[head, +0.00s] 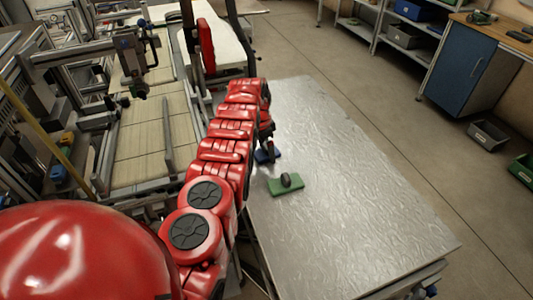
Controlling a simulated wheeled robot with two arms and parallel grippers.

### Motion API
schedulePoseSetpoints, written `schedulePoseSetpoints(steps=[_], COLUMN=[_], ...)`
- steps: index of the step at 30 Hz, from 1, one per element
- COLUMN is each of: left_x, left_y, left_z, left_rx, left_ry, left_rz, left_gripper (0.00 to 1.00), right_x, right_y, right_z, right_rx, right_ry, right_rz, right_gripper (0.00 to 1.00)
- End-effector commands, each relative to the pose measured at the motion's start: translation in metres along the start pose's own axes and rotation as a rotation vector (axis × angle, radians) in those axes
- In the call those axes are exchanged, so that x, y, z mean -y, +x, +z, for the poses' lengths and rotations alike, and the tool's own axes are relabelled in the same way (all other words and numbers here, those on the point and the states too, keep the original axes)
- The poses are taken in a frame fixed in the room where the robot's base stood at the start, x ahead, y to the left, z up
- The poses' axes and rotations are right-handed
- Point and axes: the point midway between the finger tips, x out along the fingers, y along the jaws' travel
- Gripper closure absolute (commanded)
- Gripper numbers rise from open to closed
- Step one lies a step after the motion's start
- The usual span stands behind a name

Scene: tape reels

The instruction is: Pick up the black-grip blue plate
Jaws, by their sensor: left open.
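The blue plate (262,156) with its dark grip lies on the metal table (350,200), near the table's left edge. My left arm partly hides it. My left gripper (270,150) is over the plate at the arm's far end, with its fingers open around or close beside the grip; I cannot tell whether they touch it. A green plate (287,186) with a dark grip lies on the table just nearer and to the right of the blue one. My right gripper is not in view.
The rest of the tabletop to the right is clear. Framed conveyor equipment (140,140) stands to the left. A blue cabinet (465,80), shelves and a grey bin (488,136) on the floor stand at the back right, with open floor between.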

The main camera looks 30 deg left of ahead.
Motion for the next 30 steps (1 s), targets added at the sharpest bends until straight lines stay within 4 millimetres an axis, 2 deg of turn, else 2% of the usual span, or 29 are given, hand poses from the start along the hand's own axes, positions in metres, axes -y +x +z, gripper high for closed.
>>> schedulePoseSetpoints(steps=[1, 2, 15, 24, 30], left_x=[0.000, 0.000, 0.000, 0.000, 0.000], left_y=[0.000, 0.000, -0.001, -0.003, -0.019], left_z=[0.000, 0.000, 0.000, -0.001, -0.004], left_rx=[0.000, 0.000, 0.000, 0.000, -0.001], left_ry=[0.000, 0.000, 0.000, 0.000, 0.000], left_rz=[0.000, 0.000, 0.000, -0.001, -0.001], left_gripper=[0.00, 0.05, 0.84, 0.84, 0.84], right_x=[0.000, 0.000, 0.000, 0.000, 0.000], right_y=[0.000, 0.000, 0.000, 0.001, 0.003], right_z=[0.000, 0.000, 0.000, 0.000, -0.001], right_rx=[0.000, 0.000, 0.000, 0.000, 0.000], right_ry=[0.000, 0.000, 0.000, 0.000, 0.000], right_rz=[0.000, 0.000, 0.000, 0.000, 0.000], right_gripper=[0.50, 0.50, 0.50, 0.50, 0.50])
